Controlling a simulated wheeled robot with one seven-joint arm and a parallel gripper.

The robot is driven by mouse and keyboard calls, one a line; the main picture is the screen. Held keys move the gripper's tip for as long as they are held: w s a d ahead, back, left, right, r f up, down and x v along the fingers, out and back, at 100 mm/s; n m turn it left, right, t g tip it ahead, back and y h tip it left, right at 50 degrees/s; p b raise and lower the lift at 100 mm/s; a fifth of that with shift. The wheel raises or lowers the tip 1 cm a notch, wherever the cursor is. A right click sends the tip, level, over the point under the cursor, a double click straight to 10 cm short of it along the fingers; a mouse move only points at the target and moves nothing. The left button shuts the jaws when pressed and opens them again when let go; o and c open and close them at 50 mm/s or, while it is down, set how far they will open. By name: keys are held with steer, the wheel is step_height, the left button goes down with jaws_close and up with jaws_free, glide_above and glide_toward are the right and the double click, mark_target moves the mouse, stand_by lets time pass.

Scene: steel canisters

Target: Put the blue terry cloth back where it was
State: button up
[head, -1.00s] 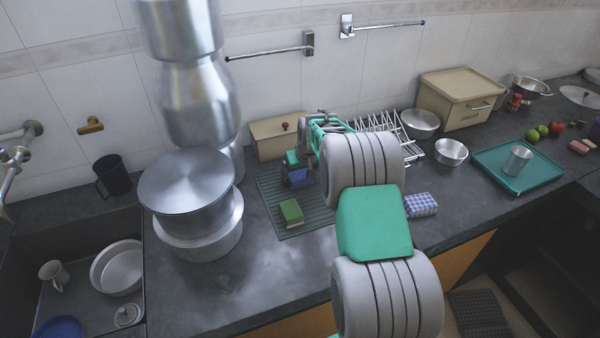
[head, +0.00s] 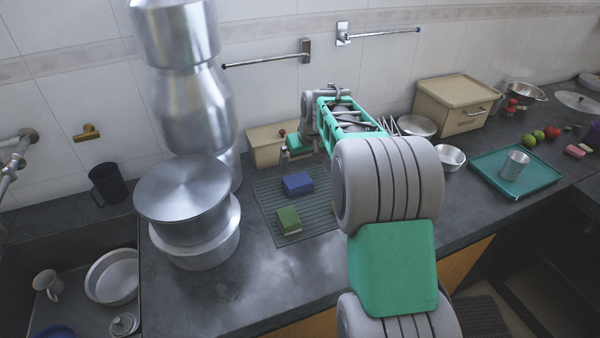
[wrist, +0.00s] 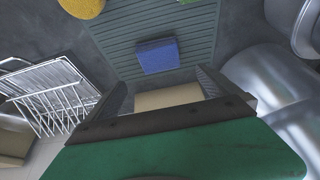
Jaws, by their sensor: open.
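The blue terry cloth, seen as a small folded blue block (head: 298,183), lies flat on the green ribbed mat (head: 268,205) on the counter. It also shows in the wrist view (wrist: 158,55), ahead of the fingers. My gripper (head: 286,154) hangs above the back of the mat, behind and above the cloth and apart from it. In the wrist view my gripper (wrist: 165,90) has its two dark fingers spread wide with nothing between them.
Stacked steel pots (head: 185,190) stand left, and a beige box (head: 268,143) stands behind the mat. A wire rack (wrist: 50,92) is beside my gripper. A teal tray (head: 490,175) is at right. The front counter is clear.

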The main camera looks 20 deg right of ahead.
steer(key=s+a+r, duration=0.4)
steer(key=s+a, duration=0.3)
steer(key=s, duration=0.2)
steer(key=s+a+f, duration=0.1)
steer(key=s+a, duration=0.2)
steer(key=s, duration=0.6)
steer(key=s+a+f+g, duration=0.1)
steer(key=s+a+f, duration=0.1)
steer(key=s, duration=0.8)
steer(key=shift+a, duration=0.9)
steer(key=shift+s+r+p, duration=0.1)
steer(key=shift+r+p, duration=0.15)
steer(key=shift+p, duration=0.05)
